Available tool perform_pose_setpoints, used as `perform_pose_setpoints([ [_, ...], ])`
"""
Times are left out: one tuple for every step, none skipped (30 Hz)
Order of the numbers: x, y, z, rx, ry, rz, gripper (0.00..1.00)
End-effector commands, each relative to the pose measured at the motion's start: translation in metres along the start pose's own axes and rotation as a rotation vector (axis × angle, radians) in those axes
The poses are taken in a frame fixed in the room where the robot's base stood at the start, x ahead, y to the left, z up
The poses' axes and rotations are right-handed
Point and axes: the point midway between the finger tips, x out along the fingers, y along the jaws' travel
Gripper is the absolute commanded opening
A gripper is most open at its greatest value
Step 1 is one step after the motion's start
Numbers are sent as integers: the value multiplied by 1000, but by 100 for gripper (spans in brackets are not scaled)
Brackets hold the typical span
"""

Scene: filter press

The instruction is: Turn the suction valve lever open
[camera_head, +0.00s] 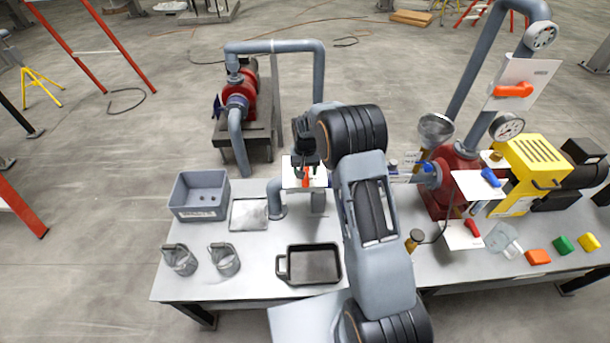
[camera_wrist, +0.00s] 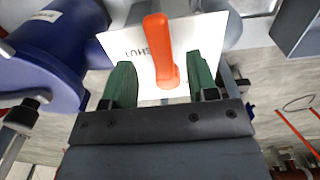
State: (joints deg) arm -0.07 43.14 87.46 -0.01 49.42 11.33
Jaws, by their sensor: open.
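An orange lever (camera_wrist: 160,50) stands in front of a white plate (camera_wrist: 115,35) marked "SHUT" in the wrist view. In the head view the lever (camera_head: 305,181) and its plate (camera_head: 291,178) are partly hidden by my gripper. My gripper (camera_head: 304,163) is at this plate, above the back of the table. In the wrist view its green fingertips (camera_wrist: 163,75) are open, one on each side of the lever, with gaps visible on both sides. I cannot read a label naming the valve.
Another orange lever (camera_head: 513,90) is on a plate at upper right, with blue (camera_head: 490,177) and red levers (camera_head: 472,228) below. A blue pipe body (camera_wrist: 45,55) is close left of my gripper. A grey bin (camera_head: 199,196), metal jugs (camera_head: 225,259) and black tray (camera_head: 312,264) stand on the table.

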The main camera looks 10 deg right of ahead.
Motion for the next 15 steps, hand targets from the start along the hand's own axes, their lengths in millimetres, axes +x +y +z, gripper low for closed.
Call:
perform_pose_setpoints([
  [7,0,1,0,-4,1,53],
  [11,0,1,0,-3,1,53],
  [16,0,1,0,-4,1,53],
  [20,0,1,0,-3,1,53],
  [23,0,0,0,-2,0,53],
  [27,0,0,0,-2,0,53],
  [29,0,0,0,-2,0,53],
  [31,0,0,0,-1,0,53],
  [33,0,0,0,0,0,53],
  [35,0,0,0,0,0,53],
  [36,0,0,0,0,0,53],
  [38,0,0,0,0,0,53],
  [38,0,0,0,0,0,53],
  [39,0,0,0,0,0,53],
  [39,0,0,0,0,0,53],
])
